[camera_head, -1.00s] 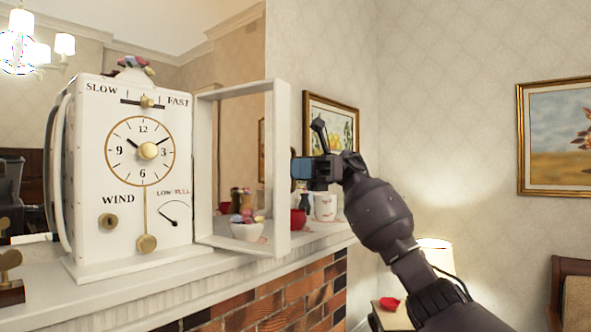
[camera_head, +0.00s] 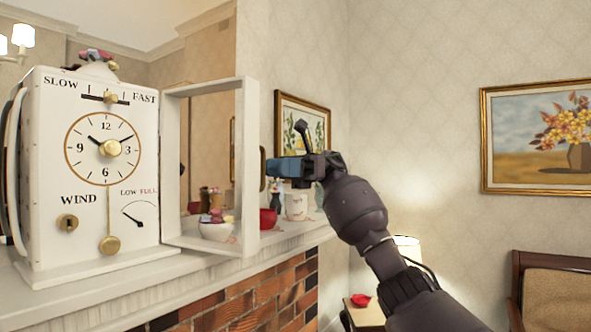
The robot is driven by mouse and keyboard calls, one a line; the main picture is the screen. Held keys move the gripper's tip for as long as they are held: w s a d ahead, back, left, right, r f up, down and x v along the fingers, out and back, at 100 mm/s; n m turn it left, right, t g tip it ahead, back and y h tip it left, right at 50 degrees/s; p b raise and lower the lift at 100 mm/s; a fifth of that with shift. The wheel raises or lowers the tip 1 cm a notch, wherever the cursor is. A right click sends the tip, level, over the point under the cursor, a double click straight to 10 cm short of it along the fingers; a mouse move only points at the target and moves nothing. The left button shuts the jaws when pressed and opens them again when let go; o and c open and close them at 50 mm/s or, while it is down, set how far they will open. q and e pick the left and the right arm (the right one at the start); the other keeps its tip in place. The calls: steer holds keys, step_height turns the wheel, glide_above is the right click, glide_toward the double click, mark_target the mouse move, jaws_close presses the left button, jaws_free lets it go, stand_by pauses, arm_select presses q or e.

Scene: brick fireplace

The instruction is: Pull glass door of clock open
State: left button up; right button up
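The white clock (camera_head: 88,215) stands upright on the mantel at the left, with a round dial (camera_head: 101,149), a brass pendulum and a winding hole. Its glass door (camera_head: 246,180), a white frame, stands swung open at the clock's right side. A small dark handle (camera_head: 263,168) shows at the door's outer edge. My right gripper (camera_head: 283,150) is just right of that edge, its fingers spread: one points up, the bluish one points left towards the handle. I cannot tell whether it touches the handle. It holds nothing that I can see. My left gripper is not in view.
On the mantel (camera_head: 140,272) behind the door stand a white bowl (camera_head: 216,231) with colourful items, a red cup (camera_head: 268,221) and a white mug (camera_head: 296,206). A lamp (camera_head: 407,246) and a red dish (camera_head: 360,299) are at lower right. Open room lies right of the mantel.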

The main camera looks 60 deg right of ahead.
steer(key=s+d, duration=0.1)
steer(key=d, duration=0.5)
stand_by(0.7)
